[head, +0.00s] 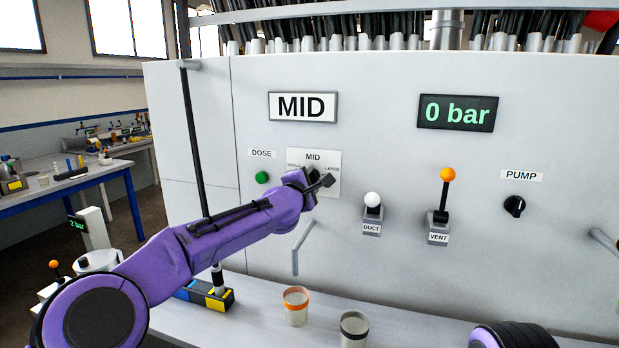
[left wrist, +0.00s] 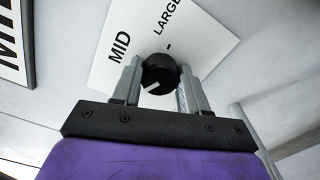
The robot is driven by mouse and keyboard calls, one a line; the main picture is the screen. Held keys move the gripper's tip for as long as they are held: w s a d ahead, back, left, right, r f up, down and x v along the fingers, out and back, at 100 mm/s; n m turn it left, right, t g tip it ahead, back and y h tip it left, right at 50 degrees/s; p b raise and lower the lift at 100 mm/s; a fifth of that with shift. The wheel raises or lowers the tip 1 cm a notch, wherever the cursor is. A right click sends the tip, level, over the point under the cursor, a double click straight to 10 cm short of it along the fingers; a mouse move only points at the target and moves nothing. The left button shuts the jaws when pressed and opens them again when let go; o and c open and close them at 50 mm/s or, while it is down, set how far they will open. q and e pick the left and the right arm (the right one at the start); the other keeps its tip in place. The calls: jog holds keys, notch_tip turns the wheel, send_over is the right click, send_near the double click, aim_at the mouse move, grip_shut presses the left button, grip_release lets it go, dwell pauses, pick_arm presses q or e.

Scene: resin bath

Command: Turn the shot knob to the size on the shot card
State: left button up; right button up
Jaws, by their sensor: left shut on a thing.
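The shot card (head: 303,106) on the panel reads MID. The shot knob (left wrist: 159,72) is a round black knob on a white plate (head: 327,158) marked MID at the top and LARGE at the right; the left label is hard to read. My left gripper (head: 322,181) is in front of the plate and hides most of the knob. In the left wrist view my left gripper (left wrist: 158,88) has one finger on each side of the knob, shut on it. The knob's white mark is at its lower left there, on the side away from LARGE. My right gripper is out of view.
A green DOSE button (head: 262,177) is left of the plate. A white-balled DUCT lever (head: 372,203), an orange-balled VENT lever (head: 445,200) and a black PUMP knob (head: 514,206) are to the right. The display (head: 457,113) reads 0 bar. Two cups (head: 296,306) (head: 354,329) stand on the ledge below.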

pick_arm(q)
jog(key=shift+d+f+m+p, duration=0.15)
jog(key=shift+m+p, duration=0.25)
jog(key=shift+m, duration=1.75)
jog(key=shift+a+f+m+p, duration=0.1)
jog(key=shift+m+p, duration=0.25)
jog(key=shift+m, duration=1.75)
jog(key=shift+d+f+m+p, duration=0.15)
jog(key=shift+m+p, duration=0.25)
jog(key=shift+m, duration=1.75)
jog(key=shift+a+f, duration=0.1)
jog(key=o, duration=1.1)
jog(key=shift+c, duration=0.2)
jog(key=shift+r, duration=0.2)
